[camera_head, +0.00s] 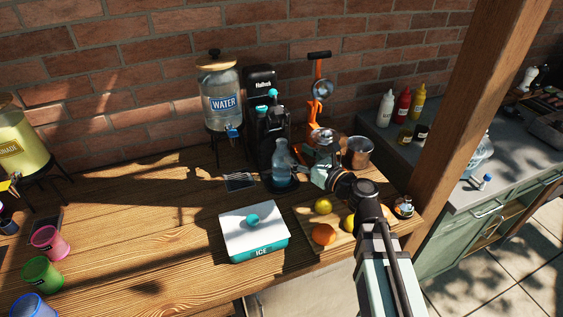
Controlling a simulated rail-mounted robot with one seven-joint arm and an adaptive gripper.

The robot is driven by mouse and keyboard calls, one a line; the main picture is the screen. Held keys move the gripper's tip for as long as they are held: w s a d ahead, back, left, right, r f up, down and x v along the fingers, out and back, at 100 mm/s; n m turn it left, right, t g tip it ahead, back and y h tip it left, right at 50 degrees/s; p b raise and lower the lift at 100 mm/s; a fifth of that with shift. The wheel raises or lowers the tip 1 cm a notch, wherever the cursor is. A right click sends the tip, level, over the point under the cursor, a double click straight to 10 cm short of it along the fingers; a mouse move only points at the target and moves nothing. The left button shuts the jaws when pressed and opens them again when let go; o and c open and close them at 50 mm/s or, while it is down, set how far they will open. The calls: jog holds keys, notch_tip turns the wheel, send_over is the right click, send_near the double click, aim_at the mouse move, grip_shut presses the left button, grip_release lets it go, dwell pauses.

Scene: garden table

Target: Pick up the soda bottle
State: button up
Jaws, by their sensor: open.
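A clear bluish bottle (282,168), which looks like the soda bottle, stands upright at the foot of a black soda machine (262,88) with a teal knob. My gripper (301,172) is open, reaching in from the right, with its fingers pointing left at the bottle's right side. The fingertips are small and dark here, so I cannot tell whether they touch the bottle or straddle it. The bottle's lower end meets the machine's dark base.
A white ice box (253,244) stands in front. A cutting board (298,217) with citrus fruit lies under my arm. An orange juicer (316,92) and metal cup (361,152) stand behind my gripper. A water dispenser (222,92) stands left; the wooden table (150,215) is clear mid-left.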

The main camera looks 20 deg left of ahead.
aim_at(286, 146)
jog(key=shift+p+x, duration=1.45)
jog(key=shift+x, duration=2.4)
jog(key=shift+d, duration=0.1)
grip_shut()
